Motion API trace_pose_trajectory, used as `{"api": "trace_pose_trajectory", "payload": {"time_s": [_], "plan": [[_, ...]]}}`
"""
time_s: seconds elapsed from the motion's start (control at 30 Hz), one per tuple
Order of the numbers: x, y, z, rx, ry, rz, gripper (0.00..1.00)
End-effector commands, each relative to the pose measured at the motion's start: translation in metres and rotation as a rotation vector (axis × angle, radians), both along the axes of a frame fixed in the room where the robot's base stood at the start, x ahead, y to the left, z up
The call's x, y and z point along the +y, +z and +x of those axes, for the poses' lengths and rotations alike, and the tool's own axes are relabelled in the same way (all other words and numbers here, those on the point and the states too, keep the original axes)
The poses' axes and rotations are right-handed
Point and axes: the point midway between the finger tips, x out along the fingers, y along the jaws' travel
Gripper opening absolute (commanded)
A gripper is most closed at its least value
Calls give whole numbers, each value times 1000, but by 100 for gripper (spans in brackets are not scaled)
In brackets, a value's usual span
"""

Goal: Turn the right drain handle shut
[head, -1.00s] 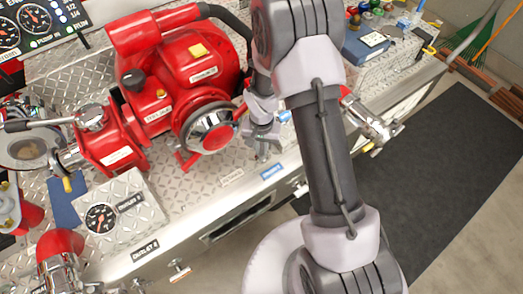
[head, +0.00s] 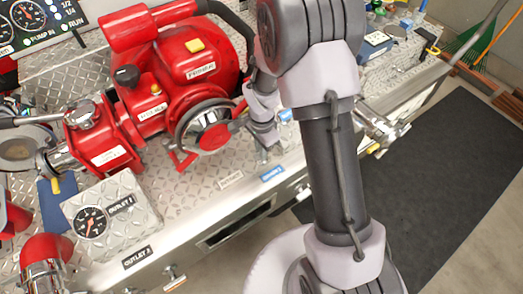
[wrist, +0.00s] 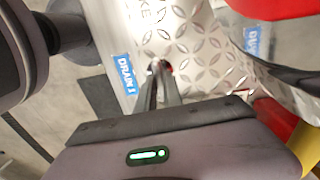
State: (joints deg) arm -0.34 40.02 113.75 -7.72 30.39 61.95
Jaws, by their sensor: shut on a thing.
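My gripper (wrist: 160,70) points down at the diamond-plate deck in the wrist view, its two dark fingers close together. A small metal piece with a red spot (wrist: 166,66) sits at the fingertips, apparently the right drain handle; its shape and angle are mostly hidden. A blue DRAIN 1 label (wrist: 124,76) lies to the left of the fingers. In the head view, my gripper (head: 264,152) is low over the deck, right of the red pump (head: 165,85) and above the blue label (head: 272,173). My arm covers part of the area there.
The pump's round silver-and-red cap (head: 210,132) is close to the left of my gripper. A silver fitting (head: 380,125) sticks out on the right behind my arm. A gauge block (head: 110,215) stands front left. Dark mat (head: 450,170) covers the open floor at right.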

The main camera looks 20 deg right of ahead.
Motion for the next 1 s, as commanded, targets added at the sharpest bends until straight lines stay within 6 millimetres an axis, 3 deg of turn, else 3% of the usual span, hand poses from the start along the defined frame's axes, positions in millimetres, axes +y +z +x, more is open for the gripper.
{"api": "trace_pose_trajectory", "payload": {"time_s": [0.7, 0.73, 0.8, 1.0], "plan": [[0, 1, 1, -1, -63, 0, 0], [0, 1, 1, -1, -63, 0, 17], [0, 1, 1, -1, -63, 0, 30], [0, 0, 0, 0, -62, 0, 33]]}}
